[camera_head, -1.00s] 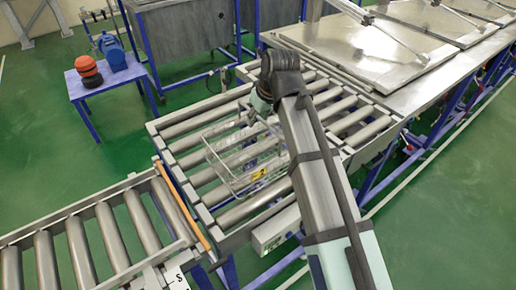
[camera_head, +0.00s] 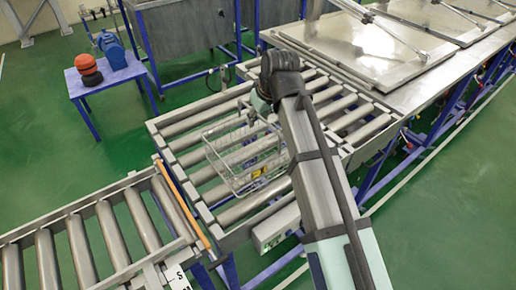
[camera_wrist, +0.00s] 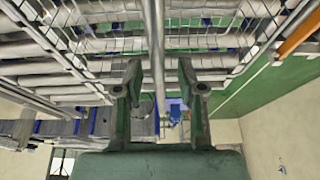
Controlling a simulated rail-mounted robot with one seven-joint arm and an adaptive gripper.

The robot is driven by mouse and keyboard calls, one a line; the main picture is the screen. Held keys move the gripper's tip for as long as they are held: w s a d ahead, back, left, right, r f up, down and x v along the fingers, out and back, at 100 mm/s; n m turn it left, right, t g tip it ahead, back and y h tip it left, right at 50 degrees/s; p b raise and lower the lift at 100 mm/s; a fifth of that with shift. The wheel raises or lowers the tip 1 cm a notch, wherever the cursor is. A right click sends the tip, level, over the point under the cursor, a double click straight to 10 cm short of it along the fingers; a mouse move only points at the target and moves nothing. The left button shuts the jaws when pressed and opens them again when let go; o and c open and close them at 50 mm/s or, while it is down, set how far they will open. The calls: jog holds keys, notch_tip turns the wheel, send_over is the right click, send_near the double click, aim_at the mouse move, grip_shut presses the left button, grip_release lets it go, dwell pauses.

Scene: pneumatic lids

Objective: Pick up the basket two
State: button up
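The basket (camera_head: 232,180) is a clear, wire-like open box on the roller table, with a small yellow label (camera_head: 258,171) on its near side. My gripper (camera_head: 262,108) is at the basket's far right side, partly hidden by my arm. In the wrist view the two fingers (camera_wrist: 159,78) stand apart, with a grey bar between them and a visible gap on both sides. I cannot tell whether this bar belongs to the basket. The basket's wire mesh (camera_wrist: 90,45) spreads beyond the fingertips. Whether a finger touches the basket is not clear.
The roller table (camera_head: 185,125) lies under the basket, and a second roller conveyor (camera_head: 75,245) adjoins at lower left. A steel bench with flat lids (camera_head: 380,45) stands at right. A blue table (camera_head: 85,85) with red and blue items stands at upper left.

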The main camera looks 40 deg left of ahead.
grip_shut()
jog(key=shift+r, duration=0.15)
